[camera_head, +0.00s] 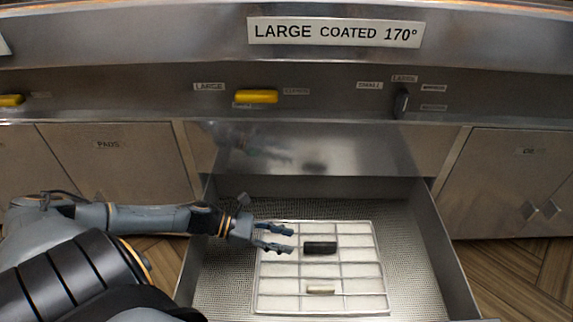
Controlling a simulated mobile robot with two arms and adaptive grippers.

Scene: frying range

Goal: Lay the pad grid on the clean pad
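The pad grid (317,222), a pale wire frame with rectangular cells, lies over the white pad (358,282) in the open drawer. It appears flat, but I cannot tell whether it touches the pad everywhere. A dark block like a handle (320,247) sits near its middle, and a small pale bar (320,289) is nearer the front. My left gripper (291,240) reaches in from the left over the grid. Its fingers are apart and empty, just left of the dark block. My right gripper is out of view.
The metal drawer (449,250) has a mesh floor, with bare strips left and right of the pad. Above it is a front panel with a yellow handle (257,96) and a dark lever (402,101). Closed cabinets (505,185) flank the drawer.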

